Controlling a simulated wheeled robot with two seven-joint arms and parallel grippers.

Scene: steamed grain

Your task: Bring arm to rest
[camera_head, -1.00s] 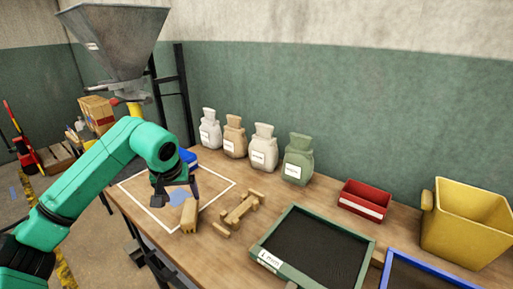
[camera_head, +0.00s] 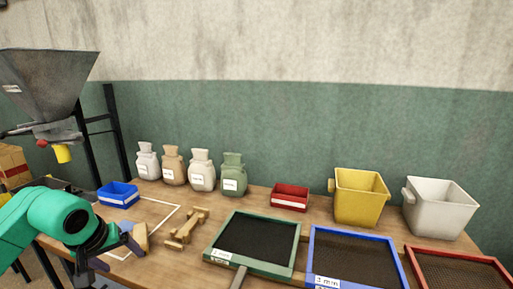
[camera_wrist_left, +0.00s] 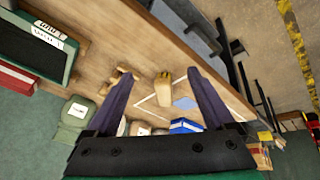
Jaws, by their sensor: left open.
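My left arm comes in from the left in the head view. Its left gripper (camera_head: 115,252) is open and shows low at the left, over the near left end of the wooden table (camera_head: 190,262). My right gripper is not in view.
A blue bin (camera_head: 119,195), several sacks (camera_head: 202,172), a wooden stand (camera_head: 187,227), a red bin (camera_head: 290,197) and a green-framed sieve (camera_head: 253,240) are on the table. Yellow (camera_head: 358,197) and white (camera_head: 438,207) tubs stand right. A hopper (camera_head: 45,90) hangs at left.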

